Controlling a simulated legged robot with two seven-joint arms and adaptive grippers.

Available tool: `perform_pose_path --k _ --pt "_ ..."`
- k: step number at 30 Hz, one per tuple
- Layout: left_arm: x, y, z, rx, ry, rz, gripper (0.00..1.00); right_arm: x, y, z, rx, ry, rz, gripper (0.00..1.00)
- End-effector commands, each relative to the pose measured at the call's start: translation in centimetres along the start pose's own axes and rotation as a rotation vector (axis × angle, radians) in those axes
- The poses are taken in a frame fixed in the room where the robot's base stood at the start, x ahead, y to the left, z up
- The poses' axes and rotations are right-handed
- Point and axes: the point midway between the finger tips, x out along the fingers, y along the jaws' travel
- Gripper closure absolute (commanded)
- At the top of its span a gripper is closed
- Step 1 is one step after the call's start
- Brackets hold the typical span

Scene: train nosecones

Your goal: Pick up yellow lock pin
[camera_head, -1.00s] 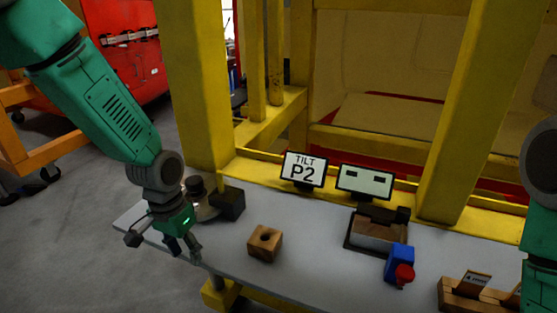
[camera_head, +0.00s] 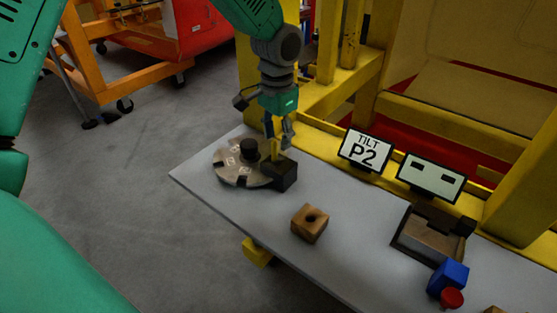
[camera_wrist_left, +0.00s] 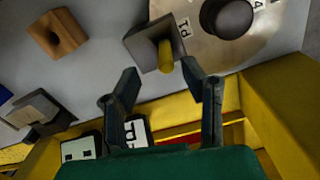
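The yellow lock pin (camera_head: 275,151) stands upright in a dark block (camera_head: 285,178) at the edge of a round metal plate (camera_head: 235,172). My left gripper (camera_head: 279,132) is above the block, with its fingers pointing down close to the pin's top. In the left wrist view, the pin (camera_wrist_left: 166,56) shows end-on just beyond and between the two spread fingertips (camera_wrist_left: 160,72). The gripper is open and nothing is held. I cannot tell whether a finger touches the pin. My right gripper is out of view.
A wooden block with a hole (camera_head: 310,223) is on the grey table (camera_head: 215,196). The "TILT P2" sign (camera_head: 365,150), another sign (camera_head: 431,177), a dark-framed box (camera_head: 432,236) and a blue block with a red knob (camera_head: 448,277) are to the right. Yellow frame posts rise behind.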

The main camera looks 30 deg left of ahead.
Motion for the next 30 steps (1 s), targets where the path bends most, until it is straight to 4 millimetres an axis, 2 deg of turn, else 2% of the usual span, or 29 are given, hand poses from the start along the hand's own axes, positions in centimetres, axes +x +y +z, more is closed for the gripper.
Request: perform_pose_path --k 12,20,21,24,30 --pt "5.0 -0.3 -0.2 -0.001 -0.002 0.000 0.62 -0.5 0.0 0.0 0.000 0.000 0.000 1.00" --pt "5.2 -0.2 -0.2 -0.001 0.001 -0.002 0.62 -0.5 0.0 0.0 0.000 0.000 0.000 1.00" --pt "5.2 -0.3 -0.2 -0.001 0.001 -0.002 0.69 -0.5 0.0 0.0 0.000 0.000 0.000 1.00" --pt "5.2 -0.4 -0.2 0.000 0.001 -0.001 1.00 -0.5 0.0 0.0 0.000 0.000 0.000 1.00" --pt "5.3 -0.4 -0.2 -0.001 0.000 0.000 1.00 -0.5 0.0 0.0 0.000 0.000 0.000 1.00"
